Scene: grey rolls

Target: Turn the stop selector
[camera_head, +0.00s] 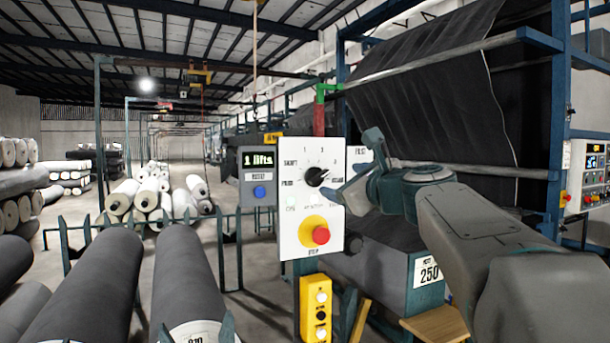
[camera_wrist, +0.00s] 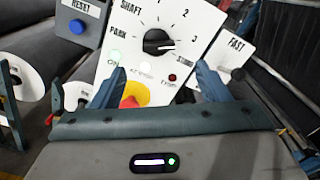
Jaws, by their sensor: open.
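The selector is a black rotary knob (camera_head: 316,177) on a white panel (camera_head: 291,235). Labels around it include PARK, SHAFT, 1, 2 and 3. In the wrist view the knob (camera_wrist: 157,41) has its white pointer mark toward the right, near the 3. My gripper (camera_wrist: 162,68) is open. Its two fingertips show below the knob, one to either side, and nothing is between them on the knob. In the head view my gripper (camera_head: 352,168) is just right of the knob. Whether a finger touches the panel, I cannot tell.
A red stop button (camera_head: 321,235) on a yellow disc sits below the knob, partly hidden in the wrist view. A grey box with a blue reset button (camera_head: 259,192) and "1 lifts" display is left. A FAST plate (camera_wrist: 234,50) is right. Grey rolls (camera_head: 187,285) lie left.

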